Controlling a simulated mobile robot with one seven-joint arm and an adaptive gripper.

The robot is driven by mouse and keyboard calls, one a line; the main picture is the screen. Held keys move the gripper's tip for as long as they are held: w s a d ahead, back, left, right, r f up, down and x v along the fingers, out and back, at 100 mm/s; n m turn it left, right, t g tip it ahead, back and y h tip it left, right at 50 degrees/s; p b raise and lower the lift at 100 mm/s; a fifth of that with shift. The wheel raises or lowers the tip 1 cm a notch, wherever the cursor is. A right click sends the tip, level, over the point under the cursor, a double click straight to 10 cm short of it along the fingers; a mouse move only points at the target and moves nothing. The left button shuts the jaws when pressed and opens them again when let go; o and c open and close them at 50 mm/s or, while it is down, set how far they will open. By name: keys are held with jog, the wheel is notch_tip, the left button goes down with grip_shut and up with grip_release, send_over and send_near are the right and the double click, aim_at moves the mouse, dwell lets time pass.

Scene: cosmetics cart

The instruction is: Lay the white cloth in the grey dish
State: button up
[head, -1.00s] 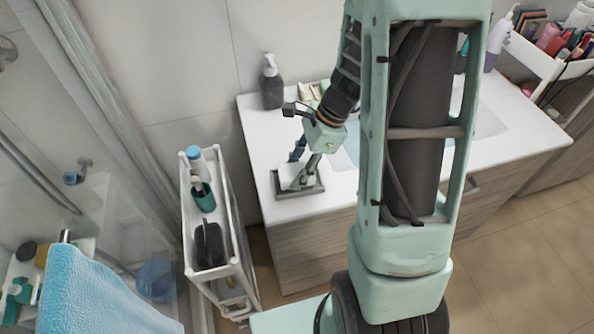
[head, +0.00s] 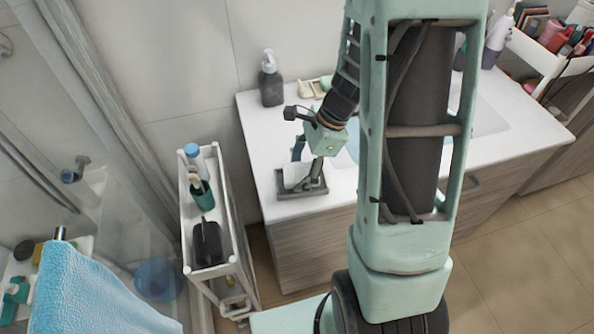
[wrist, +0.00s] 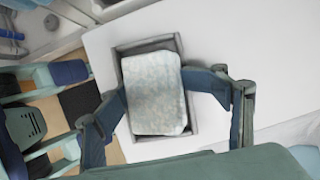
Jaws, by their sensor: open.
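The white cloth (wrist: 154,98), pale with a faint pattern, lies inside the grey dish (wrist: 158,43) in the wrist view, its edges within the rim. In the head view the cloth (head: 295,176) shows partly behind a finger, over the grey dish (head: 288,195) on the white counter. My gripper (wrist: 155,86) is open, with one blue fingertip at each side of the cloth. In the head view my gripper (head: 306,168) points down at the dish. Whether the fingertips touch the cloth cannot be told.
A dark soap bottle (head: 271,82) stands at the counter's back left. A white cart (head: 216,268) with bottles and a brush cup stands left of the counter. A blue towel (head: 90,290) hangs at lower left. The counter around the dish's front is clear.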

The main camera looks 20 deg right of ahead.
jog(key=shift+a+r, duration=0.1)
jog(key=shift+r, duration=0.05)
dwell(0.3)
jog(key=shift+r+p, duration=0.25)
jog(key=shift+p, duration=0.1)
jog(key=p+v, duration=0.1)
jog(key=v, duration=1.1)
jog(key=shift+r, duration=0.3)
jog(key=shift+w, duration=0.1)
